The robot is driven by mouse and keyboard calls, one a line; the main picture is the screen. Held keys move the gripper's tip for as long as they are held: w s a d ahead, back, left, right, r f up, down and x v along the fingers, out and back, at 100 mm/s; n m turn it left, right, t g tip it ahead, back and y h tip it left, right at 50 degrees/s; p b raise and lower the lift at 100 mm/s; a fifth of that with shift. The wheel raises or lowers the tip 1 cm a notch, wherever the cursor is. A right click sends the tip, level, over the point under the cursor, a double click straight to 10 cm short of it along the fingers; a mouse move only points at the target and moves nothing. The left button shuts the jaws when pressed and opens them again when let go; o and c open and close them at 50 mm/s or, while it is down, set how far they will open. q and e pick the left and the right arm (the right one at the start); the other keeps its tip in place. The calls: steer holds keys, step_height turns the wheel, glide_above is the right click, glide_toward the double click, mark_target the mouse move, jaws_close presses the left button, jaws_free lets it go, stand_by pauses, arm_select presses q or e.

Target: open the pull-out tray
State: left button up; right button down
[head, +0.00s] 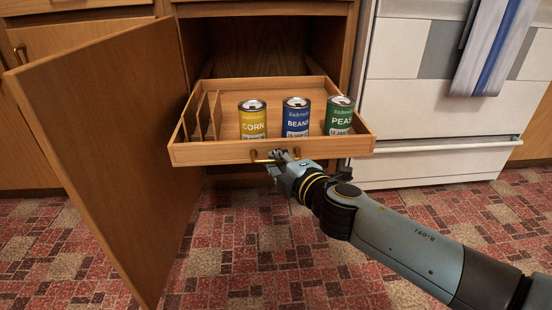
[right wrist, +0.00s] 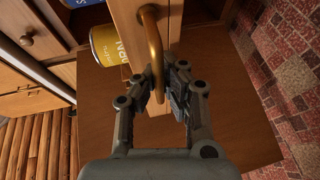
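The wooden pull-out tray (head: 210,153) extends out of the lower cabinet, its front well forward of the opening. It holds a yellow corn can (head: 253,122), a blue beans can (head: 296,120) and a green peas can (head: 339,118), all upright. My right gripper (head: 275,160) is at the middle of the tray's front. In the right wrist view, the curved brass handle (right wrist: 153,35) passes between the fingers of the right gripper (right wrist: 161,80), which are closed in on it. The handle is mostly hidden by the gripper in the head view. My left gripper is not in view.
The cabinet door (head: 110,150) stands open left of the tray, close to its left side. A white oven (head: 440,110) with a striped towel (head: 495,45) stands to the right. The red patterned floor (head: 240,260) in front is clear.

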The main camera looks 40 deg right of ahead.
steer(key=shift+s+a, duration=0.1)
steer(key=shift+s, duration=0.05)
steer(key=c, duration=1.4)
jaws_free()
steer(key=v, duration=1.2)
